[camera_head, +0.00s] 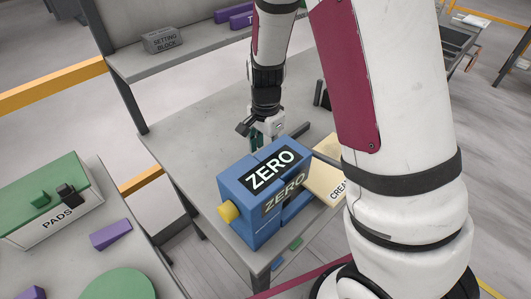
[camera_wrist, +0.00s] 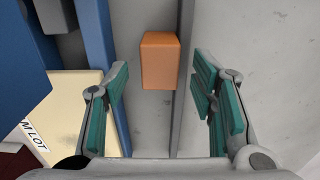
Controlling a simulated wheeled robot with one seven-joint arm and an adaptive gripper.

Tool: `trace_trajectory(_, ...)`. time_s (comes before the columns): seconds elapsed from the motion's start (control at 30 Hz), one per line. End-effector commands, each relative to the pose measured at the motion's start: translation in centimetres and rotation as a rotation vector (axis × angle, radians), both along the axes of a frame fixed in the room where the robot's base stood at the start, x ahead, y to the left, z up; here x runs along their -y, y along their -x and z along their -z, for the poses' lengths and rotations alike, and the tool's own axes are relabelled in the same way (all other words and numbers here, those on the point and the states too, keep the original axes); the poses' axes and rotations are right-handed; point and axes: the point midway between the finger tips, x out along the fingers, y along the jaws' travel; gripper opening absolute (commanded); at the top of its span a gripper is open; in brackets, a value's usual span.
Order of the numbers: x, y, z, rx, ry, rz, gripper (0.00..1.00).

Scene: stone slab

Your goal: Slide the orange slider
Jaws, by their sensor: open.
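The orange slider (camera_wrist: 158,62) is a small block in the upper middle of the wrist view, beside a narrow grey strip or edge. My gripper (camera_head: 262,133) is pointed down behind the blue ZERO box in the head view. Its two teal-padded fingers also show in the wrist view, spread apart on the left and right with the slider lying in the gap between them, nearer the far end. No finger is seen touching it. The slider is hidden in the head view by the blue box.
The blue ZERO box (camera_head: 236,192) with a yellow knob (camera_head: 229,212) stands close in front of my gripper. A cream CREAM LOT board (camera_head: 322,178) lies to its right. A shelf (camera_head: 190,58) stands behind. The grey table top (camera_head: 185,135) is clear left of the gripper.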

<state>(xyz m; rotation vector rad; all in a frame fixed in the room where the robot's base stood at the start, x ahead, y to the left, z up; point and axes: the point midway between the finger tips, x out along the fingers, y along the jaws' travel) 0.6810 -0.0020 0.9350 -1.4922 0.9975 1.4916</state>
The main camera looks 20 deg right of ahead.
Motion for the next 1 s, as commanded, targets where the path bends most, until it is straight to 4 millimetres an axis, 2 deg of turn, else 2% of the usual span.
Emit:
trace_trajectory(0.2,0.0,0.1,1.7,-0.002,0.001,-0.001,0.52)
trace_trajectory(0.5,0.0,0.0,1.8,-0.001,0.0,-0.001,0.52)
trace_trajectory(0.73,0.0,0.0,1.8,0.0,0.0,-0.001,0.0)
trace_trajectory(0.9,0.2,-0.1,1.8,0.0,0.0,0.0,0.0)
trace_trajectory(1.0,1.4,-0.7,1.9,0.001,0.001,0.004,0.0)
